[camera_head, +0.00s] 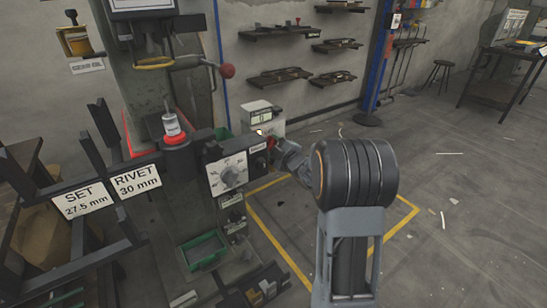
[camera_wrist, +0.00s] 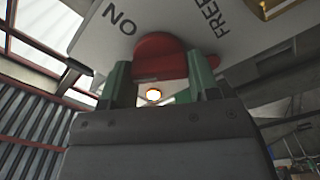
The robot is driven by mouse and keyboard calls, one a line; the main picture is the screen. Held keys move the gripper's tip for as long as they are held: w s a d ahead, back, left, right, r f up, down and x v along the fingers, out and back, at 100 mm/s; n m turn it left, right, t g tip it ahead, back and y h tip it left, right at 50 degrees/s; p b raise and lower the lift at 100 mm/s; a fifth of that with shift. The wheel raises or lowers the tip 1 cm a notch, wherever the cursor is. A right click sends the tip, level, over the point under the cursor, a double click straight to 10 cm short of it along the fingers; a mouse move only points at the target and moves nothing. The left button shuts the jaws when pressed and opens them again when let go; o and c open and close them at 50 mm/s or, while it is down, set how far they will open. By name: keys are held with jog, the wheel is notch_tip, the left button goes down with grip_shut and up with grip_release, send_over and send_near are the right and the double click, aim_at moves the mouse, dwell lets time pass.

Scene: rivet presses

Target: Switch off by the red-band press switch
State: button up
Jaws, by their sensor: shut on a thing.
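The press (camera_head: 150,95) with a red band (camera_head: 174,138) stands left of centre in the head view. Its control box (camera_head: 226,168) carries a dial on the front. My gripper (camera_head: 277,150) reaches the box's right side from the right, where a little red shows. In the wrist view, a red switch knob (camera_wrist: 160,58) sits on a pale plate (camera_wrist: 118,28) lettered "ON" and "FREE". My gripper's green fingers (camera_wrist: 161,80) are shut on the knob, one on each side. The switch's exact setting cannot be told.
A small counter box (camera_head: 264,117) is just behind my gripper. A lever with a red ball (camera_head: 227,71) juts out above. Signed racks (camera_head: 138,181) stand at left. The floor (camera_head: 440,185) at right is mostly clear, with scattered scraps.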

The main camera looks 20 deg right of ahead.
jog(key=n+b, duration=0.4)
jog(key=b, duration=0.1)
jog(key=n+b, duration=0.1)
jog(key=b, duration=0.1)
jog(key=shift+f+n, duration=0.25)
jog(key=shift+n, duration=0.15)
jog(key=shift+r+n+b, duration=0.15)
jog(key=shift+n+b, duration=0.15)
jog(key=shift+b, duration=0.15)
jog(key=o, duration=0.9)
jog(key=s+p, duration=0.1)
jog(key=s, duration=0.3)
jog(key=s+d+p, duration=0.1)
jog(key=s, duration=0.4)
jog(key=s+d+p, duration=0.1)
jog(key=s, duration=0.3)
jog(key=shift+s+d+p, duration=0.25)
jog(key=shift+s+p, duration=0.05)
